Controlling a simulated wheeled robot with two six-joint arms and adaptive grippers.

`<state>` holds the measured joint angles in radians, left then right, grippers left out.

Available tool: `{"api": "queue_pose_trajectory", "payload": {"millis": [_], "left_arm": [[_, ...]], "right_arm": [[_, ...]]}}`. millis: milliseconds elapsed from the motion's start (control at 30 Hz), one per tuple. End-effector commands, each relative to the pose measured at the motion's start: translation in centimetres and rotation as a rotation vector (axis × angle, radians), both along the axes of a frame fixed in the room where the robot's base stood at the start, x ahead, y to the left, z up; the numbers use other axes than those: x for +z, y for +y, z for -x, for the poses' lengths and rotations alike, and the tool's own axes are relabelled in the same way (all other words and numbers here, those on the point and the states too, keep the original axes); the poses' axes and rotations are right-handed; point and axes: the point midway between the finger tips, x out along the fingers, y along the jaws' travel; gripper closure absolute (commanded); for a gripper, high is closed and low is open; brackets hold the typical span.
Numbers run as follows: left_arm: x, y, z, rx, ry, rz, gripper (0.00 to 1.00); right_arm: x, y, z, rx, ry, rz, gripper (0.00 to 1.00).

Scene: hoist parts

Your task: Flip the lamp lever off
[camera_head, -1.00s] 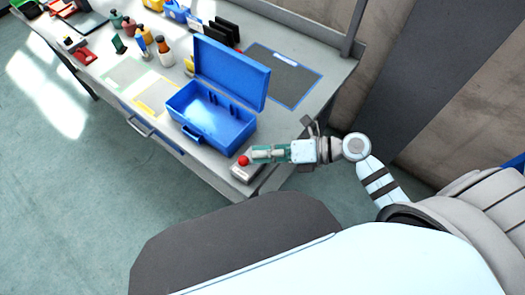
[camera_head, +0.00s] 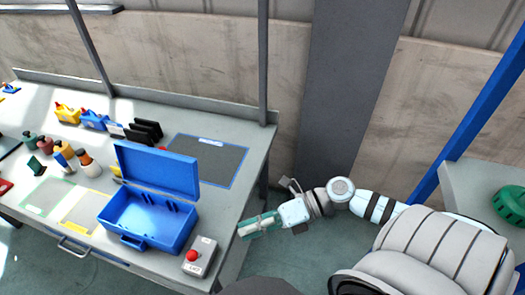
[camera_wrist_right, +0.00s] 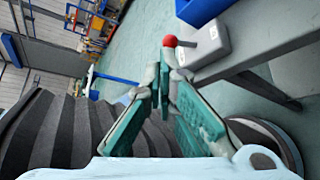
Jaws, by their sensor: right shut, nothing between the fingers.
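The lamp lever is a red ball knob (camera_head: 193,256) on a small grey box (camera_head: 206,249) at the near right corner of the workbench. In the head view the knob sits toward the near end of the box. My right gripper (camera_head: 242,229) has green fingers, is shut and empty, and is to the right of the box, apart from it. In the right wrist view the red knob (camera_wrist_right: 170,41) and grey box (camera_wrist_right: 209,45) show just beyond the closed fingertips (camera_wrist_right: 167,60). My left gripper is not in view.
An open blue toolbox (camera_head: 150,225) stands left of the lever box. Bottles (camera_head: 62,150), black racks (camera_head: 145,131) and a blue-edged dark mat (camera_head: 205,160) are farther back on the workbench (camera_head: 240,150). A green round part (camera_head: 510,204) lies on another surface at right.

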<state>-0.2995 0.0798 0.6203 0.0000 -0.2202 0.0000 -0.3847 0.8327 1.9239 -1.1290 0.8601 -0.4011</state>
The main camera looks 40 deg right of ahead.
Motion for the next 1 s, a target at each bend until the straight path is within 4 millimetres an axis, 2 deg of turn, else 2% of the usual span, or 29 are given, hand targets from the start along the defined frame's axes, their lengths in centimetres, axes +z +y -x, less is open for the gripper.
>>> {"api": "queue_pose_trajectory", "payload": {"millis": [100, 233, 800, 867, 933, 1000], "left_arm": [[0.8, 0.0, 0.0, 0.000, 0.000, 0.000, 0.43], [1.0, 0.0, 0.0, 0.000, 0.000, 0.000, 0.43], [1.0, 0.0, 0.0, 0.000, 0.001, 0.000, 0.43], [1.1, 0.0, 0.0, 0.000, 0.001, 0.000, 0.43], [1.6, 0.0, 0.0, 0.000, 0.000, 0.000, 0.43], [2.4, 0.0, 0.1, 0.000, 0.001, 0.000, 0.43]], "right_arm": [[0.9, -1.5, 0.9, 0.002, 0.004, 0.004, 1.00], [1.3, -2.3, 1.3, 0.000, 0.002, 0.001, 1.00], [1.3, -2.4, 1.3, -0.003, -0.001, -0.001, 1.00], [1.3, -2.7, 0.9, -0.029, 0.006, -0.013, 1.00], [1.3, -3.8, -0.6, -0.122, 0.031, -0.052, 1.00], [0.5, -6.2, -2.8, -0.308, 0.100, -0.134, 1.00]]}}
